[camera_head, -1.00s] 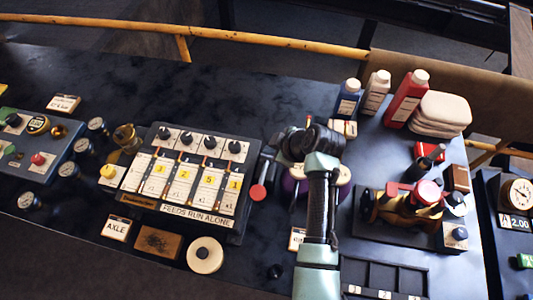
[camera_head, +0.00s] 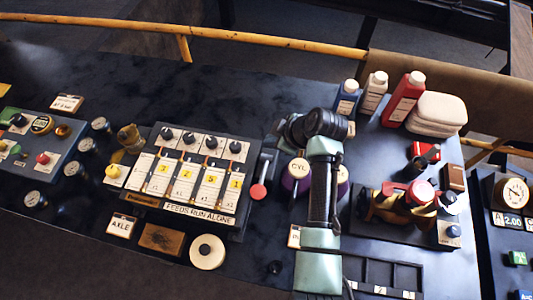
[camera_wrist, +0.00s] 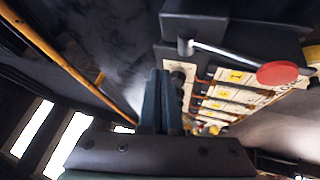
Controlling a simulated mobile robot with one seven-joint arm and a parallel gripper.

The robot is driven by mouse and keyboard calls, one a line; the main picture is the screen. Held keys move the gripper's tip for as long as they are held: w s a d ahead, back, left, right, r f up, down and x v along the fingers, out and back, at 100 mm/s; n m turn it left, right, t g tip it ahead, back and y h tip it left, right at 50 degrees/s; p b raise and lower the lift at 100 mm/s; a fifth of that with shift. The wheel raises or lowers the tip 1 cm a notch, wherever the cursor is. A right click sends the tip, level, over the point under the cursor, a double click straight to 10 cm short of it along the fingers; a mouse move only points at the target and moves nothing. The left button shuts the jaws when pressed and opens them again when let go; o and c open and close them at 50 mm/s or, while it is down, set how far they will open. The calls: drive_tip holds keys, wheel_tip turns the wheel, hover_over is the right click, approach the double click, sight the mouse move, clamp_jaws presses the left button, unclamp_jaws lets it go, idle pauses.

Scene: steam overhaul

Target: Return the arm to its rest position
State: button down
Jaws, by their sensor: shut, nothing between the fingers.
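My arm (camera_head: 324,190) reaches up through the middle of the head view, over the dark bench. Its black elbow or wrist part (camera_head: 322,122) hides most of the hand there, so the fingertips do not show clearly. In the wrist view my gripper (camera_wrist: 161,78) has its two dark fingers together, with nothing between them. Beyond the fingers are the labelled feed panel (camera_wrist: 225,90) and a lever with a red knob (camera_wrist: 278,73). The fingers appear apart from both.
The feed panel (camera_head: 194,222) and its red-knobbed lever (camera_head: 258,192) stand left of my arm. A purple CYL spool (camera_head: 297,176) is close beside the arm. Bottles (camera_head: 403,100), folded cloths (camera_head: 437,113) and a brass fixture (camera_head: 403,208) are right. A yellow rail (camera_head: 270,41) runs behind.

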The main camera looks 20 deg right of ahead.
idle(0.4)
drive_tip(key=w+a+r+m+t+h+b, duration=0.1)
drive_tip(key=w+a+r+t, duration=0.15)
drive_tip(key=r, duration=0.85)
drive_tip(key=w+a+r+m+t+h+b, duration=0.15)
drive_tip(key=w+r+t, duration=0.25)
drive_tip(key=r, duration=0.7)
drive_tip(key=w+a+r+m+t+h+b, duration=0.1)
drive_tip(key=w+a+r+m+t, duration=0.2)
drive_tip(key=r, duration=0.8)
drive_tip(key=s+a+r+m+t, duration=0.1)
drive_tip(key=s+a+r+t, duration=0.2)
drive_tip(key=s+r, duration=0.4)
drive_tip(key=s+a+r+m+t+b, duration=0.1)
drive_tip(key=s+a+r+t, duration=0.2)
drive_tip(key=s+r, duration=0.3)
drive_tip(key=s+a+r+m+t+b, duration=0.1)
drive_tip(key=s+r+t, duration=0.4)
drive_tip(key=r, duration=0.7)
drive_tip(key=s+a+m, duration=0.1)
drive_tip(key=s+a, duration=0.1)
drive_tip(key=shift+s+a+r+y, duration=0.3)
drive_tip(key=shift+s+y, duration=0.05)
drive_tip(key=shift+t, duration=0.25)
